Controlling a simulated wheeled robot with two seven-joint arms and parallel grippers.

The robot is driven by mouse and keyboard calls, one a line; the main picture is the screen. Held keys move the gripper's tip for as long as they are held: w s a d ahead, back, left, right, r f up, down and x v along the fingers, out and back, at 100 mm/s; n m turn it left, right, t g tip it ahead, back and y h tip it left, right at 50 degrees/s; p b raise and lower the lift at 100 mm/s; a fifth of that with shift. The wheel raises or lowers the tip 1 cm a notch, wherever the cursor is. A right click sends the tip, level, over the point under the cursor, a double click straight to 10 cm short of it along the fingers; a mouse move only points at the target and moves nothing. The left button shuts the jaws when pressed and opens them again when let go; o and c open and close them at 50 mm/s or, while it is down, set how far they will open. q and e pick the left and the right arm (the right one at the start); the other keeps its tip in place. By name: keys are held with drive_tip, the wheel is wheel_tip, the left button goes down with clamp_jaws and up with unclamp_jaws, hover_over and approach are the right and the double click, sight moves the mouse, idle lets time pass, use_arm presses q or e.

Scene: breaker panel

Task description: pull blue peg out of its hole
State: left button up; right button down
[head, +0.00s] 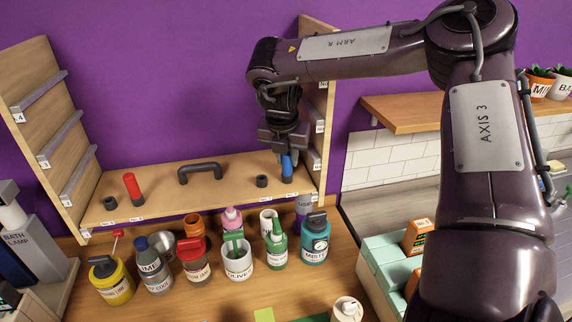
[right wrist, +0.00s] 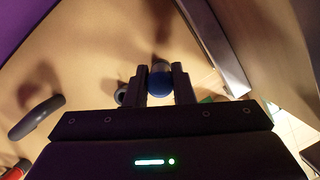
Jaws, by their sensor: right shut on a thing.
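The blue peg (head: 287,165) stands near the right end of the wooden panel (head: 222,184) in the head view. Its lower end meets a dark collar (head: 287,179), and I cannot tell how deep it sits. My right gripper (head: 285,155) comes down from above and is shut on the peg's upper part. In the right wrist view the peg's blue top (right wrist: 160,80) shows between the two fingers (right wrist: 160,84). My left gripper is not in view.
A red peg (head: 132,187), an empty dark collar (head: 262,181) and a dark handle (head: 200,172) are on the same panel. Wooden side walls (head: 45,130) flank it. Several bottles and jars, including a teal one (head: 314,240), crowd the counter in front.

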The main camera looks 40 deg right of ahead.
drive_tip(key=shift+r+p, duration=1.2)
drive_tip(key=shift+r, duration=0.8)
drive_tip(key=shift+f+b, duration=1.25)
drive_tip(key=shift+f, duration=0.65)
drive_tip(key=shift+a+r+p, duration=0.1)
drive_tip(key=shift+r+p, duration=0.15)
drive_tip(key=shift+p, duration=0.1)
drive_tip(key=p+v, duration=0.3)
drive_tip(key=v, duration=0.2)
drive_tip(key=shift+s+a+r, duration=0.1)
drive_tip(key=shift+r, duration=0.15)
drive_tip(key=shift+f, duration=0.1)
